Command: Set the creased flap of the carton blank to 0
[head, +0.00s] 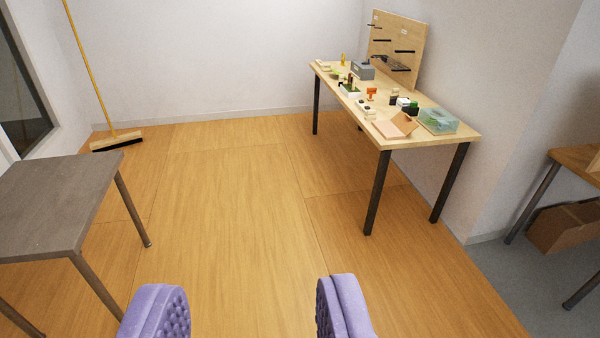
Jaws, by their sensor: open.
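The carton blank (396,126) looks like the orange-tan folded piece near the front edge of the light wooden table (436,138) at the right. One panel of it stands up at a slant; the exact flap angle is too small to read. My gripper (252,310) shows at the bottom of the view as two purple padded fingers. They are wide apart with only floor between them. My gripper is open, empty and well away from the table.
Small items and a clear greenish box (437,121) crowd the table. A pegboard (396,48) stands behind. A grey table (50,205) is at left, a broom (117,141) at the back wall, a cardboard box (562,228) at right. The middle floor is clear.

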